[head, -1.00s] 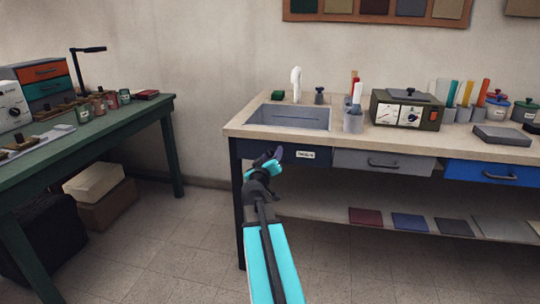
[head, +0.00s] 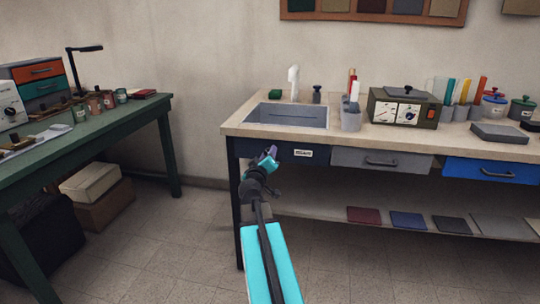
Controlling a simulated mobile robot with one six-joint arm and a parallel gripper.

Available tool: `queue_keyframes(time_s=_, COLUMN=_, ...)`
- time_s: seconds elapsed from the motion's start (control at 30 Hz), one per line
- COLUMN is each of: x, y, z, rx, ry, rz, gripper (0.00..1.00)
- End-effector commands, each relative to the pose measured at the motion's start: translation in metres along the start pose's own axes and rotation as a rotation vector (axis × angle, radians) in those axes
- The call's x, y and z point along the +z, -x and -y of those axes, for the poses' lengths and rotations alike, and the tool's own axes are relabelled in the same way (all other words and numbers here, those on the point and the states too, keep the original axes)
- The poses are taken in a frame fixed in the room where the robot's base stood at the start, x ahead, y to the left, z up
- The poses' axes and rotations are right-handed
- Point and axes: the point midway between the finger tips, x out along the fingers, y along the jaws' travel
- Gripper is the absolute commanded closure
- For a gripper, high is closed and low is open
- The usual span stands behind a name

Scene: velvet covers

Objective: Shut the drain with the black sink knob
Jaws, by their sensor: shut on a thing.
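The black sink knob (head: 317,95) stands upright on the counter behind the sink, right of the white tap. The sink basin (head: 285,116) is set into the left end of the pale worktop. Its inside looks flat grey, and I cannot make out the drain. My gripper (head: 268,158) is in front of the navy drawer, below the worktop's front edge and well short of the knob. It is shut on a small dark purplish thing (head: 272,151) at its tips; I cannot tell what it is.
A grey cup of tools (head: 351,118) and an olive meter box (head: 404,107) are to the right. A green table (head: 80,140) stands left, with bare floor between.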

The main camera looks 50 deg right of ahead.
Motion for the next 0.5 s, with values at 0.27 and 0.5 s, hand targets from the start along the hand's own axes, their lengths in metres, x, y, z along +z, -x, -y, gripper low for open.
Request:
queue_keyframes(time_s=0.27, x=-0.0003, y=0.0021, z=0.0047, rx=-0.007, ry=0.19, rz=-0.004, gripper=0.92)
queue_keyframes(time_s=0.5, x=-0.0015, y=0.0023, z=0.0048, rx=-0.008, ry=0.386, rz=-0.006, gripper=0.92)
